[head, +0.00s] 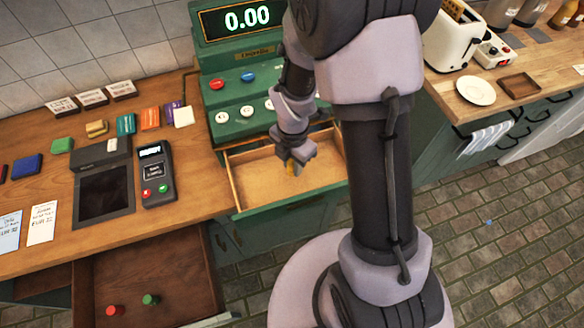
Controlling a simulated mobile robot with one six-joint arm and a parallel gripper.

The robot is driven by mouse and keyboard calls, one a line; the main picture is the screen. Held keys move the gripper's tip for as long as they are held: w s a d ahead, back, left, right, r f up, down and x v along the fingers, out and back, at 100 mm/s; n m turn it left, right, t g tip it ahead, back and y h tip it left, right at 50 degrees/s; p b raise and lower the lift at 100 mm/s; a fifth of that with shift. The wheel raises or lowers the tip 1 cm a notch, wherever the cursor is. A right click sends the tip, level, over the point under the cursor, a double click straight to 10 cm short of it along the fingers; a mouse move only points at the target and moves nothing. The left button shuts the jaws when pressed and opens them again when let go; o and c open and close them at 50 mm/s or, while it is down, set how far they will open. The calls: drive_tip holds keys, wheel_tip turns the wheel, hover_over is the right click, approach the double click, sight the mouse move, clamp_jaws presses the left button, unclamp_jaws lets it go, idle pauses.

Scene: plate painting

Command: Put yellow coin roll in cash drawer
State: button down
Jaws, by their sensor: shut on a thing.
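The green cash register (232,88) stands at the back of the counter, its display reading 0.00. Its cash drawer (238,182) is pulled open and shows a bare wooden inside. My gripper (291,168) is over the right part of the open drawer, pointing down. It is shut on a small yellow thing, the yellow coin roll (290,166), mostly hidden by the fingers. I cannot tell whether the roll touches the drawer floor.
A card terminal (154,172) and a dark tray-like pad (103,192) lie on the counter left of the drawer. Several coloured packs stand behind them. A lower drawer (150,272) is open with a red and a green stamp-like piece inside.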

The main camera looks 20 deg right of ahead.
wheel_tip(320, 180, down, 2)
drive_tip(key=shift+f+b, duration=0.2)
drive_tip(key=shift+b, duration=0.1)
drive_tip(key=c, duration=1.2)
unclamp_jaws()
drive_tip(key=shift+o, duration=0.2)
drive_tip(key=shift+r, duration=0.1)
